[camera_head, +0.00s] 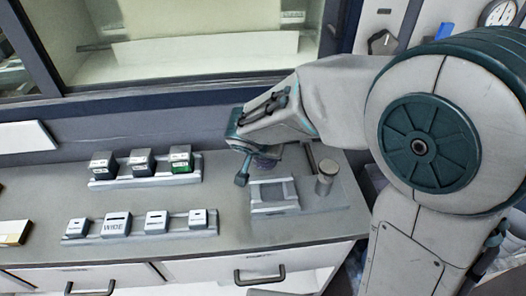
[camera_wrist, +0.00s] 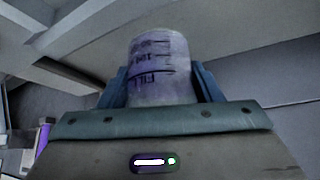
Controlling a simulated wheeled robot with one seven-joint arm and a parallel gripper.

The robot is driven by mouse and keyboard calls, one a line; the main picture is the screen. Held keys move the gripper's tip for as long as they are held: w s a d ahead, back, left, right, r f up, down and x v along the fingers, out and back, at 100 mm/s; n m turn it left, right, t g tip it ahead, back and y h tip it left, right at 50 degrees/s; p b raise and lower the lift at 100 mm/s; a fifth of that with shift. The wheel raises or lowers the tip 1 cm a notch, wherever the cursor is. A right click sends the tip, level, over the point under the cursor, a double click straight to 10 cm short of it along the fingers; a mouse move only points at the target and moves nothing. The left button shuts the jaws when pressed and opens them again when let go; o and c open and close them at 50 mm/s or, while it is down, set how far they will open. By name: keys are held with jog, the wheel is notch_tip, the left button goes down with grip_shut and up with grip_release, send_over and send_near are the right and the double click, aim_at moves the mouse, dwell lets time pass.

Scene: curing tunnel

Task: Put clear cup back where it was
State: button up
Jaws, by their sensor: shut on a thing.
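The clear cup (camera_wrist: 162,70) has a purple tint and dark printed fill marks. It sits between the two blue fingers of my gripper (camera_wrist: 163,84), which is shut on it. In the head view the cup shows as a small purplish patch (camera_head: 264,163) beside a teal finger of my gripper (camera_head: 256,168), partly hidden by the gripper. The gripper is over the right part of the bench, just behind a pale grey frame-like fixture (camera_head: 274,207). I cannot tell whether the cup touches anything below it.
A metal cylinder (camera_head: 324,184) stands right of the fixture. To the left, a rear rack (camera_head: 106,184) holds dark and green-marked blocks, and a front rack (camera_head: 180,233) holds several white labelled blocks. A framed window (camera_head: 190,50) is behind. Bare bench (camera_head: 60,180) lies at left.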

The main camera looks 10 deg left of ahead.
jog(key=shift+f, duration=0.1)
jog(key=o, duration=1.2)
jog(key=shift+c, duration=0.2)
jog(key=shift+r, duration=0.3)
jog(key=d+v, duration=0.1)
jog(key=v, duration=1)
jog(key=shift+s+a+r, duration=0.25)
jog(key=shift+a+r, duration=0.05)
jog(key=shift+a, duration=0.2)
